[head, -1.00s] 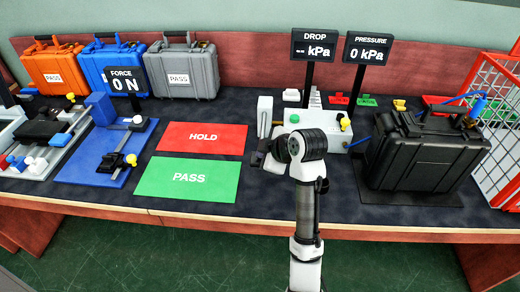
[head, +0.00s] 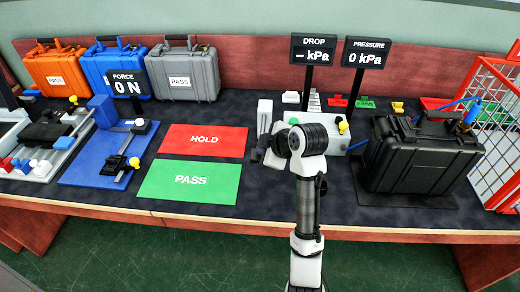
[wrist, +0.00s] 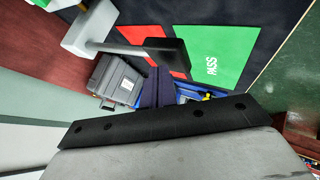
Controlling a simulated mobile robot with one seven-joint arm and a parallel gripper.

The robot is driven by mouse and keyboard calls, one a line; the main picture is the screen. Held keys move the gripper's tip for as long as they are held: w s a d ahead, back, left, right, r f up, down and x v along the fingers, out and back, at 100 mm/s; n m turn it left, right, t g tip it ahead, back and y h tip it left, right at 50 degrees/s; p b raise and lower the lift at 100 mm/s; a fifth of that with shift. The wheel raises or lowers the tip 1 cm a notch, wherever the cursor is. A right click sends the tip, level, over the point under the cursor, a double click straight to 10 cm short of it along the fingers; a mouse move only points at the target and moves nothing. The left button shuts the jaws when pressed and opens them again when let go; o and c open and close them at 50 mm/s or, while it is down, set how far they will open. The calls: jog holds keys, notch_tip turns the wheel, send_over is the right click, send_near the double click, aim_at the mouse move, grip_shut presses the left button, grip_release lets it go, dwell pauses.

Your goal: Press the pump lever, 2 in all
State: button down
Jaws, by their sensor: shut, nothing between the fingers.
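The pump is a white and grey unit (head: 330,143) at the bench's centre right, partly hidden behind my arm, with a white upright post (head: 264,115) at its left. In the wrist view the pump lever (wrist: 150,52) shows as a grey rod with a thick black grip, reaching out from a white block (wrist: 90,28). My gripper (head: 272,153) is low at the pump's left front, close to the lever; it also fills the bottom of the wrist view (wrist: 160,122). It is shut and empty. I cannot tell whether it touches the lever.
The DROP display (head: 313,49) shows a dash and the PRESSURE display (head: 367,53) reads 0 kPa. A black case (head: 420,158) with a blue hose stands right of the pump. The red HOLD mat (head: 204,140) and green PASS mat (head: 188,181) lie empty at left.

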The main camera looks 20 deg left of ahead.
jog(key=shift+r+p, duration=0.4)
jog(key=shift+r, duration=0.35)
notch_tip(320, 180, up, 5)
jog(key=p, duration=0.4)
dwell(0.6)
